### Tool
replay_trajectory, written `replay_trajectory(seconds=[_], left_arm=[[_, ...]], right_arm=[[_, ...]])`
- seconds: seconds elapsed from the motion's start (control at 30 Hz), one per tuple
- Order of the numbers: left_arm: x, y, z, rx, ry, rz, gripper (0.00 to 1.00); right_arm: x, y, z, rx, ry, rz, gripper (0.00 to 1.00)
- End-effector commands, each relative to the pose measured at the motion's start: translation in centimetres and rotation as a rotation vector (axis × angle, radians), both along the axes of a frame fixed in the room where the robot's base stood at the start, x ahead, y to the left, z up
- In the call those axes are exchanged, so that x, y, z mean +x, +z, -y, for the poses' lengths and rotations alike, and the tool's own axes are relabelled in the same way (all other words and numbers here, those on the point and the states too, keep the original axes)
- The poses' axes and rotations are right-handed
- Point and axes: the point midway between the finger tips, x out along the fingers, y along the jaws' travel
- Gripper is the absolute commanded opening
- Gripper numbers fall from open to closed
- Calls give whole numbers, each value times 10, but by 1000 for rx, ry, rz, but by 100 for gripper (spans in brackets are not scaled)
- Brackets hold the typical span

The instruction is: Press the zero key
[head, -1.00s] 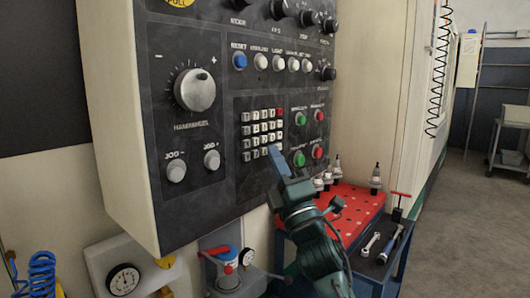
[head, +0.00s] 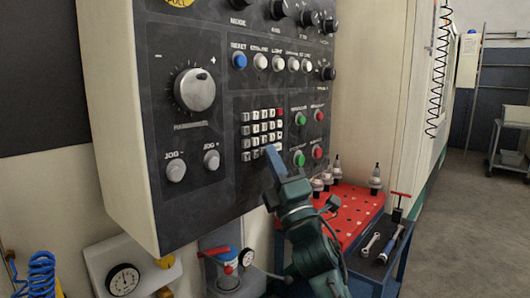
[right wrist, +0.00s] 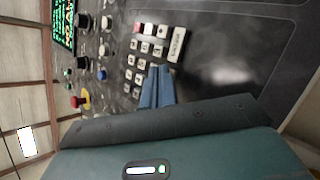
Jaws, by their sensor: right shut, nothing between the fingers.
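The keypad (head: 262,136) is a block of small pale keys with one red key, low on the dark control panel. The key labels are too small to read, so I cannot tell which key is the zero. My right gripper (head: 271,151) is shut and empty, its blue fingers at the keypad's lower right corner, hiding part of the bottom row. In the right wrist view the shut fingertips (right wrist: 160,69) overlap keys beside a wide pale key (right wrist: 177,44). I cannot tell whether they touch a key. My left gripper is out of view.
Green and red buttons (head: 299,119) are right of the keypad. The handwheel knob (head: 194,89) and jog buttons (head: 176,171) are to its left. A red tray (head: 350,228) with tool holders stands below right. A gauge (head: 123,279) is below the panel.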

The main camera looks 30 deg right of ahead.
Motion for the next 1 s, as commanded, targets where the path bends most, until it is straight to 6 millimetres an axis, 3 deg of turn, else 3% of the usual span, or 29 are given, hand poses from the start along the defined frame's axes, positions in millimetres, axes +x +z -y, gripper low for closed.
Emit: replay_trajectory(seconds=[1.0], left_arm=[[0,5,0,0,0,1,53]], right_arm=[[-19,0,7,0,0,0,0]])
